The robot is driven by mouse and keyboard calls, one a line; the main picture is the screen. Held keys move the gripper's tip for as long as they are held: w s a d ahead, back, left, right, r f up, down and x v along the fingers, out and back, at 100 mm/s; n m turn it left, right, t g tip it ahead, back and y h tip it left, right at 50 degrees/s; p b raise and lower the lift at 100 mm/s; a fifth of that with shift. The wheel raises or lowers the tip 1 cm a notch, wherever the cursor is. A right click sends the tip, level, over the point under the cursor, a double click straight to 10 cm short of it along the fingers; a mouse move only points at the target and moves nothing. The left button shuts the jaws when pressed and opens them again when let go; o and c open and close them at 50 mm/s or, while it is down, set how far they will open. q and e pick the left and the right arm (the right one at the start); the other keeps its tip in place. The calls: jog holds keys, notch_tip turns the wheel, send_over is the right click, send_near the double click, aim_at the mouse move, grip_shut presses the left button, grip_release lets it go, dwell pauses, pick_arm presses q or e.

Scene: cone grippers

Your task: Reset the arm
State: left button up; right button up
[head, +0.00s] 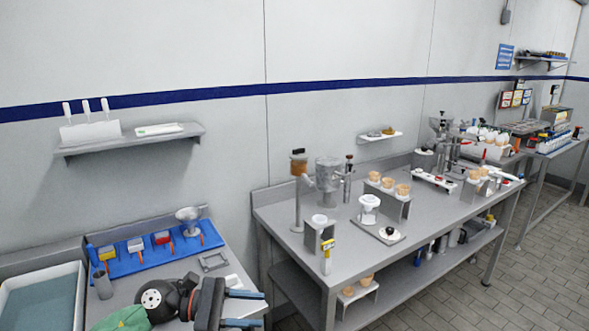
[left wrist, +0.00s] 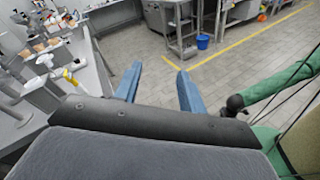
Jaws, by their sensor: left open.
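My left gripper (head: 243,308) comes in at the bottom of the head view, with two blue fingers apart and nothing between them. It is in front of the left work table, near its right edge. In the left wrist view the same blue fingers (left wrist: 158,84) are spread over open floor, with no object between them. My right gripper is not seen in the head view.
A steel table (head: 290,212) with cones in holders and dispensers stands right of the gripper. A blue tray (head: 155,257) with small tools lies on the left table. A grey basin (head: 42,300) is at far left. Tiled floor (head: 530,285) is clear at right.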

pick_arm(q)
jog(key=w+a+r+n+t+y, duration=0.1)
jog(key=w+a+r+n+t, duration=0.1)
jog(key=n+t, duration=0.9)
jog(key=w+a+r+n+t+y, duration=0.1)
jog(key=n+t, duration=0.5)
jog(key=n, duration=0.8)
jog(key=s+a+f+n+y, duration=0.1)
jog(key=a+f+n+y, duration=0.3)
jog(key=f+n+y, duration=0.45)
jog(key=s+a+f+n+y, duration=0.1)
jog(key=a+f+n+y, duration=0.45)
jog(key=n, duration=0.55)
jog(key=s+f+n+g, duration=0.65)
jog(key=s+f, duration=0.25)
jog(key=s, duration=0.3)
jog(key=s+f+n+g, duration=0.5)
jog(key=s+f+g, duration=0.4)
jog(key=s, duration=0.4)
jog(key=s+d+f, duration=0.2)
jog(key=f, duration=1.5)
jog(key=s+d+f+g, duration=0.1)
jog(key=d+f, duration=0.1)
jog(key=f, duration=1.6)
jog(key=shift+s+d, duration=0.35)
jog(key=shift+r, duration=0.1)
jog(key=shift+c, duration=0.2)
